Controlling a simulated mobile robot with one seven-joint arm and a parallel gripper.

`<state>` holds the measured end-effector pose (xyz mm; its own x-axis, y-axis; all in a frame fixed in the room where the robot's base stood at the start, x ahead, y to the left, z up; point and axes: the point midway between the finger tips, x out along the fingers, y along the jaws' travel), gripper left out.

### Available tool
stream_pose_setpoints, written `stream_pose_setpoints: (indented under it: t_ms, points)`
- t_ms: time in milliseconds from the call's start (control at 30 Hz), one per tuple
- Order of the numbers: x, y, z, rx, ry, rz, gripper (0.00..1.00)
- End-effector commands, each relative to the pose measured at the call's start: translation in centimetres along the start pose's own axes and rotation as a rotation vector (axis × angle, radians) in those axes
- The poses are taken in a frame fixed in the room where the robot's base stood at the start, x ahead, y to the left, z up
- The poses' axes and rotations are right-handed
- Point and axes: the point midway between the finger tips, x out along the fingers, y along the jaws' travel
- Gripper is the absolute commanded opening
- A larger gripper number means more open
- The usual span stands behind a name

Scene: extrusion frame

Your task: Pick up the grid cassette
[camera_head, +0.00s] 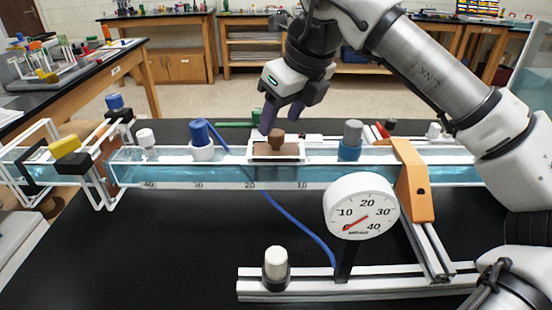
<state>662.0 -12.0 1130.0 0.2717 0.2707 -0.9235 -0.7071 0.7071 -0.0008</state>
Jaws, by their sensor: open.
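A small white-framed rectangular piece with a brown face (262,151) sits on the clear blue-tinted channel near its middle, and a brown knob (277,138) stands up from it. It looks like the grid cassette. My gripper (282,120) is above it, pointing down, with two purple fingers apart. The fingertips are close over the brown knob, one to its left and one to its upper right. I cannot tell whether they touch it. Nothing is seen held between them.
A blue knob (200,133) and a grey-topped blue plug (350,140) flank the piece on the channel. An orange bracket (414,180) and a round dial gauge (361,208) stand to the right. A blue tube (287,215) crosses the mostly clear black bench.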

Motion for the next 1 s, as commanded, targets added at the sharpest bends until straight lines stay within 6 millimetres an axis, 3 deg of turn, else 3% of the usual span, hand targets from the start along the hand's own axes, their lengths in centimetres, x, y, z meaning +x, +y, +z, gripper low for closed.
stream_pose_setpoints:
  t_ms: [233,533,933,1000]
  points:
    - [3.4,-0.3,-0.1,0.0,0.001,0.002,0.54]
    - [4.0,-0.4,-0.1,0.0,0.0,0.0,0.54]
    - [3.9,-0.4,-0.1,0.0,0.0,0.0,0.01]
    - [3.9,-0.4,-0.1,0.0,0.0,0.0,0.0]
